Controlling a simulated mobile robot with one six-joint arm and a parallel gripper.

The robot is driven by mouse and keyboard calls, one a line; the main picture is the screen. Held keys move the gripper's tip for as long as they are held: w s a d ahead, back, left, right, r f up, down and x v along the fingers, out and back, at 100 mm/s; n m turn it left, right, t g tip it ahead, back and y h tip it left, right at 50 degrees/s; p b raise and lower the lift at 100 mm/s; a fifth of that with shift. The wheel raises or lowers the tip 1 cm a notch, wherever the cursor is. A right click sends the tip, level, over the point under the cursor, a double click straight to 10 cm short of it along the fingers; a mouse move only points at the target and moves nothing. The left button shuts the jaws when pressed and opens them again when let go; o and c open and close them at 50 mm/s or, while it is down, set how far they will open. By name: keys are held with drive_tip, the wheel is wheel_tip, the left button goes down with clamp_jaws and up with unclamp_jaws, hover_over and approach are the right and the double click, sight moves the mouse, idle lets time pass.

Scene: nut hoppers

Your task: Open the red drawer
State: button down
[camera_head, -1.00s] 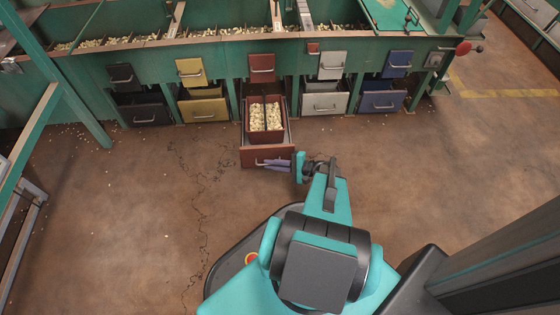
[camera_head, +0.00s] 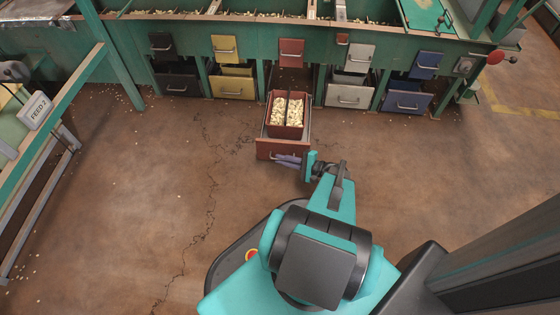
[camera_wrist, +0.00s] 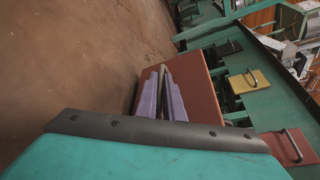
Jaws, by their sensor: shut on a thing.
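The red drawer (camera_head: 268,147) is pulled well out from the green hopper bench in the head view. Inside it is a red bin (camera_head: 287,119) with two compartments of pale nuts. My gripper (camera_head: 281,160) is at the front face of the drawer, its purple fingers shut on the drawer's handle. In the wrist view the fingers (camera_wrist: 162,97) reach to the red drawer front (camera_wrist: 195,90). The handle itself is mostly hidden by the fingers.
A yellow drawer (camera_head: 234,87) is to the left and a white drawer (camera_head: 347,95) and a blue drawer (camera_head: 406,102) are to the right, all in the bench. The brown floor between is clear.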

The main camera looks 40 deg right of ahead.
drive_tip(key=c, duration=2.2)
unclamp_jaws()
drive_tip(key=shift+s+d, duration=0.1)
drive_tip(key=shift+d, duration=0.4)
drive_tip(key=shift+a+p+v, duration=0.2)
drive_tip(key=shift+p+v, duration=1.8)
drive_tip(key=shift+v, duration=4.9)
drive_tip(key=shift+s, duration=0.1)
